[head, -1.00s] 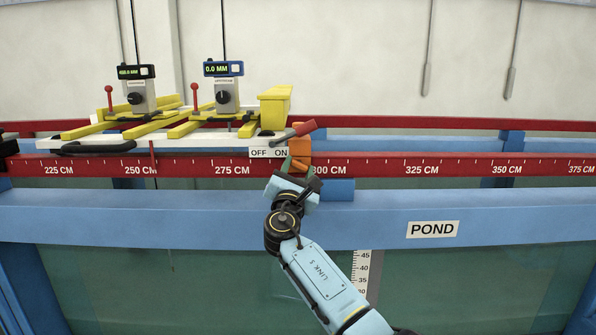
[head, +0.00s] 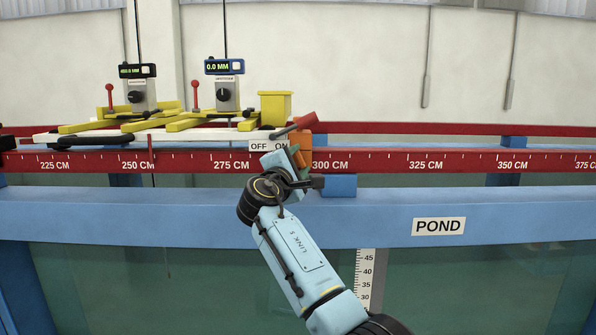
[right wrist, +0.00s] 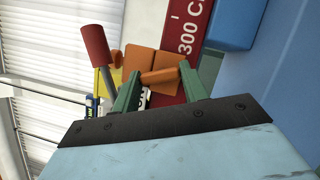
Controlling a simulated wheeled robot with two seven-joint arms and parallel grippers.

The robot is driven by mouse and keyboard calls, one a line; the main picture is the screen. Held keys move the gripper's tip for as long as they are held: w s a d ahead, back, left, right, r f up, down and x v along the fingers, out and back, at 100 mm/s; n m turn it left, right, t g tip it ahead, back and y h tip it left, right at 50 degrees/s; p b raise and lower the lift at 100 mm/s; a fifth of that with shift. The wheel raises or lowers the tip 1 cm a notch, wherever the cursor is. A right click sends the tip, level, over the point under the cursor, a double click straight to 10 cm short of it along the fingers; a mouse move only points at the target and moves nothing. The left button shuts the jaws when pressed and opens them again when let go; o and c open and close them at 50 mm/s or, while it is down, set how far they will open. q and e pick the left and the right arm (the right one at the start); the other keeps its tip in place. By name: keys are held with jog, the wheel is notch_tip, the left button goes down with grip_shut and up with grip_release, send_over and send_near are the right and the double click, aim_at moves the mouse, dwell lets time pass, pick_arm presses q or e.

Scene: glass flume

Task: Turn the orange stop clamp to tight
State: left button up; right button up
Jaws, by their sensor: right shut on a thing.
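The orange stop clamp (head: 305,141) sits on the red rail near the 300 CM mark, just right of the OFF/ON label. My right gripper (head: 298,158) reaches up to it from below and covers part of it. In the right wrist view the green fingers (right wrist: 160,82) are shut on the clamp's orange handle (right wrist: 159,76). The orange clamp body (right wrist: 168,65) shows just beyond the handle. My left gripper is not in view.
A red-tipped lever (head: 305,122) sticks out close above the clamp; it also shows in the right wrist view (right wrist: 95,45). The carriage (head: 75,139) with two gauges stands to the left. The blue flume beam (head: 380,220) runs below the rail. The rail is clear to the right.

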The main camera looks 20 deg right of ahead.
jog(key=m+g, duration=0.1)
jog(key=m, duration=0.2)
jog(key=shift+r+m+g+y+p, duration=0.15)
jog(key=shift+m+g+y, duration=0.2)
jog(key=shift+m, duration=0.55)
jog(key=shift+m+g+y+p, duration=0.15)
jog(key=shift+m+g+y, duration=0.15)
jog(key=shift+m, duration=0.6)
jog(key=o, duration=1)
jog(key=shift+a, duration=0.1)
jog(key=b+v, duration=0.3)
jog(key=v, duration=1)
jog(key=shift+s, duration=0.15)
